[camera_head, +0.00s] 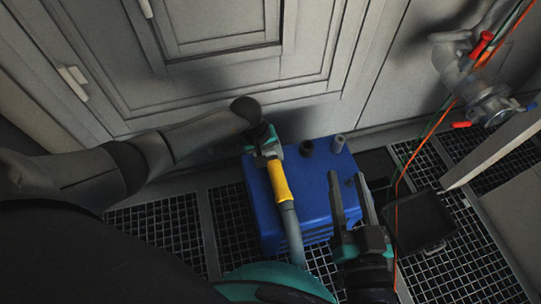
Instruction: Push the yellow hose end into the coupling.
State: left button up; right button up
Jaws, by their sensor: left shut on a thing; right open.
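The yellow hose end (280,182) runs down the picture over the blue container, with a grey hose (292,232) leading on from its lower end. My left gripper (268,152) is shut on the hose end near its upper tip, and hides that tip. Two upright stubs stand on the blue container (318,200), right of my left gripper: a short dark one (307,147) and a grey one (338,144). I cannot tell whether either is the coupling. The hose end looks apart from both. My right gripper (350,180) is open and empty, its fingers pointing up the picture.
A black tray (424,222) lies on the grating (470,270) at the right. Metal pipework with red handles (484,104) is at the upper right, with thin orange and green lines hanging nearby. A panelled wall (220,70) closes off the back.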

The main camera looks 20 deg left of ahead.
aim_at(276, 171)
pick_arm(q)
grip_shut()
dwell(0.4)
jog(key=shift+s+d+p, duration=0.65)
jog(key=shift+s+p, duration=0.05)
jog(key=shift+s, duration=0.2)
jog(key=shift+s+d+p, duration=0.65)
jog(key=shift+s, duration=0.25)
